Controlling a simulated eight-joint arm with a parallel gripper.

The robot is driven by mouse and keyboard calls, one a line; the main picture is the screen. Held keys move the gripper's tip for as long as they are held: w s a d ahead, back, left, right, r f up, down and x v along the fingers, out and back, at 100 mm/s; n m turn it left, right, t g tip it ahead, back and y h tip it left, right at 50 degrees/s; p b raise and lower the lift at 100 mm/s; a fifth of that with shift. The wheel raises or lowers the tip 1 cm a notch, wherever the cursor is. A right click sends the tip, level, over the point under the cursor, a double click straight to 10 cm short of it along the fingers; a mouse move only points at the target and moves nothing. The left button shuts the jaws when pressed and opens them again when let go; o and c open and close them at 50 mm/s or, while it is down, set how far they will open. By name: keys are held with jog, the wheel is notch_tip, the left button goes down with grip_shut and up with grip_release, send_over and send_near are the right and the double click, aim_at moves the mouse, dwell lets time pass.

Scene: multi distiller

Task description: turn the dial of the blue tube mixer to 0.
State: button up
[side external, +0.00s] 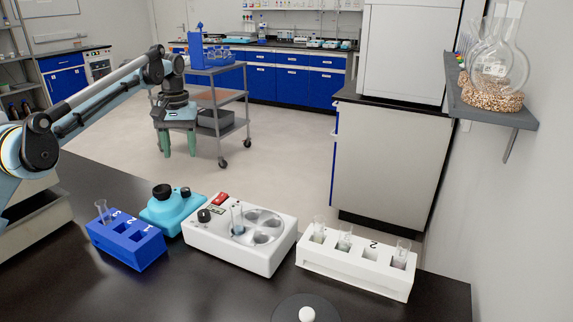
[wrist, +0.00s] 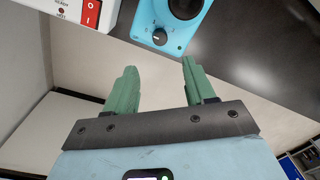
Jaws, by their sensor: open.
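The blue tube mixer (side external: 160,215) is a light-blue box on the dark bench, between the dark-blue tube rack and a white machine. It carries a large round black top piece (side external: 162,190) and a smaller black dial (side external: 185,192). In the wrist view, the mixer (wrist: 181,44) is at the top edge, partly cut off. My gripper (side external: 178,152) is open and empty, raised above and apart from the mixer. Its green fingers (wrist: 159,66) point toward the dial side in the wrist view.
The dark-blue rack (side external: 125,247) with a tube stands left of the mixer. The white machine (side external: 240,245) with a red switch (side external: 220,199) is close on its right. A white rack (side external: 357,268) holds several tubes. Bare bench (side external: 70,280) lies at the front left.

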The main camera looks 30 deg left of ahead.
jog(key=shift+r, duration=0.55)
jog(key=shift+d, duration=0.1)
jog(key=s+d+r+m+t, duration=0.35)
jog(key=s+d+r, duration=0.25)
jog(key=s, duration=0.3)
jog(key=s+d+f+m+t, duration=0.1)
jog(key=s+f, duration=0.3)
jog(key=s, duration=0.4)
jog(key=s+d+f+m+t, duration=0.2)
jog(key=s+d+f+t, duration=0.1)
jog(key=s, duration=0.5)
notch_tip(320, 180, down, 2)
jog(key=shift+s+d+f, duration=0.15)
jog(key=shift+d+f, duration=0.05)
jog(key=shift+d, duration=0.55)
jog(key=shift+o, duration=0.3)
jog(key=shift+m, duration=0.25)
